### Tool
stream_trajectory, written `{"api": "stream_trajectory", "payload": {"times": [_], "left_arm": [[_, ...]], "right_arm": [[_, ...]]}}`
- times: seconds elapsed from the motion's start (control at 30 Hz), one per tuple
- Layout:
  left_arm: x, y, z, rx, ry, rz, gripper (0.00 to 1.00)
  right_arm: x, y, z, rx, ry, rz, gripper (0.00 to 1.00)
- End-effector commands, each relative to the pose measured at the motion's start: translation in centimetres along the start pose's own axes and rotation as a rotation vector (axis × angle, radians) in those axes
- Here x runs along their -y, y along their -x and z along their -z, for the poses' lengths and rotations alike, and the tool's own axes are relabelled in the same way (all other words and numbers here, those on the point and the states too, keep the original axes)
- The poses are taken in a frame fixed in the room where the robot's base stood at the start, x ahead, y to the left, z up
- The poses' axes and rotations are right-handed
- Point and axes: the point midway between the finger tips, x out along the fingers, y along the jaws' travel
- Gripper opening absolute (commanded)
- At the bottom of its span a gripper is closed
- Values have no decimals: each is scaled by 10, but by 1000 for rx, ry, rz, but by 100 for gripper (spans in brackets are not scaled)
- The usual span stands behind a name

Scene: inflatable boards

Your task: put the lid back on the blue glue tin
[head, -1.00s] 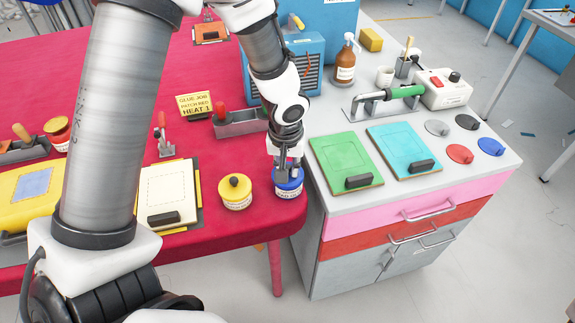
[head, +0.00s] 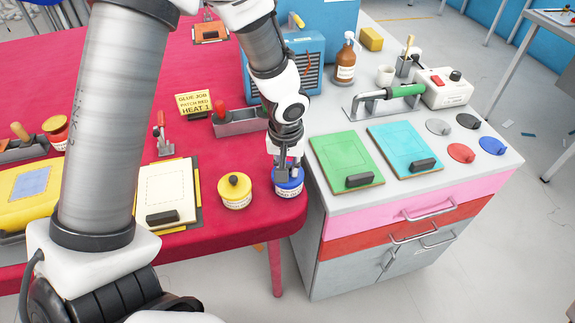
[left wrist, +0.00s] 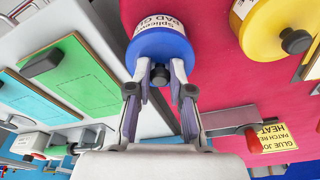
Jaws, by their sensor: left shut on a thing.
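The blue glue tin (head: 290,192) stands upright near the right front corner of the red table. Its blue lid (left wrist: 160,47) sits on top of the tin, level as far as I can see, with no gap that I can make out. The lid has a dark knob (left wrist: 159,75). My left gripper (head: 287,172) points down over the tin, shut on the lid's knob; its fingers also show in the left wrist view (left wrist: 160,82) on both sides of the knob. The gripper hides part of the lid in the head view. My right gripper is in neither view.
A yellow-lidded tin (head: 235,191) stands just left of the blue tin. A grey tray (head: 240,122) and a sign (head: 194,104) are behind. The grey cabinet (head: 330,203) with green and cyan boards is close on the right.

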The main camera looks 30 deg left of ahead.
Motion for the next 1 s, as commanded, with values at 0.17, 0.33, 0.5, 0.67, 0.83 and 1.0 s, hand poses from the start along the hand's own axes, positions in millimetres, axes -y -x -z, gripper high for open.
{"api": "stream_trajectory", "payload": {"times": [0.17, 0.33, 0.5, 0.67, 0.83, 1.0], "left_arm": [[0, 0, 0, 0, 0, 0, 0], [0, 0, 0, 0, 0, 0, 0], [0, 0, 0, 0, 0, 0, 50], [0, 0, 0, 0, 0, 0, 50], [0, 0, 0, 0, 0, 0, 75], [0, 0, 0, 0, 0, 0, 75]], "right_arm": [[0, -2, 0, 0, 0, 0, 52], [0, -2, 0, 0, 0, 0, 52], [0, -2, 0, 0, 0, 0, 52], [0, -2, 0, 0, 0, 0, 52], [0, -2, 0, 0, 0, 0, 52], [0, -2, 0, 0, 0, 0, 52]]}}
